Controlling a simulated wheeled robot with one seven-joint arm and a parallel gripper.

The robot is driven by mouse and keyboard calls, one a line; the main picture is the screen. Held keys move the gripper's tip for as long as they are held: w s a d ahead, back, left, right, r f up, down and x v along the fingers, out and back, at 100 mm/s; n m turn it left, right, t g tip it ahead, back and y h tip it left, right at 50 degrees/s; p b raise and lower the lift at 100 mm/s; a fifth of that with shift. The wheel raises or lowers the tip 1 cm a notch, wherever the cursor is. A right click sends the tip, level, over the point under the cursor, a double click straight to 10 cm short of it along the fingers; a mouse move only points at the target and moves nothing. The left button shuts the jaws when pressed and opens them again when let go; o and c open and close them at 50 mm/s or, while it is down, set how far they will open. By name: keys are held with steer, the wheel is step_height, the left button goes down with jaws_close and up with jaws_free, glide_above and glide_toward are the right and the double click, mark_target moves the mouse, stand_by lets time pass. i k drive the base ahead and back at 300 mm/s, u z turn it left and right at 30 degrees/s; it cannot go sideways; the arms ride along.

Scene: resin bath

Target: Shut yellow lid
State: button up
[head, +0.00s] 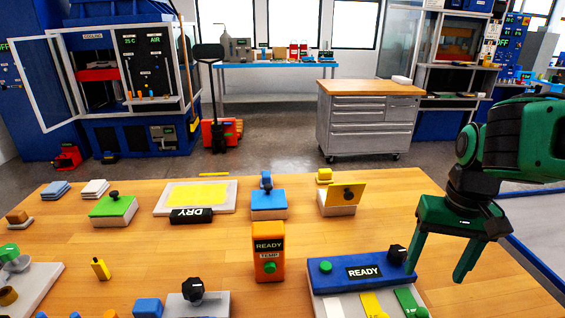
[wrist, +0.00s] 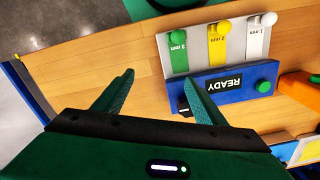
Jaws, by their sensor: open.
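The yellow lid (head: 345,194) stands raised and tilted open on a small white box (head: 338,211) at the far right part of the wooden table in the head view. A dark round knob sits on the lid's face. My green gripper (head: 435,272) hangs to the right of and nearer than the box, apart from it, beside the right end of the blue READY panel. Its two fingers are spread and empty; they also show in the wrist view (wrist: 158,80). I cannot make out the yellow lid in the wrist view.
The blue READY panel (head: 325,278) with coloured strips lies left of my gripper. An orange READY box (head: 268,250) stands upright further left. A blue-lidded box (head: 268,205) and a green-lidded box (head: 113,209) stand along the back. Bare wood lies between the panel and the yellow-lidded box.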

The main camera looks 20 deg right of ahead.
mark_target(338, 194)
steer(key=k, duration=1.25)
steer(key=z, duration=0.7)
steer(key=i, duration=1.15)
steer(key=z, duration=0.15)
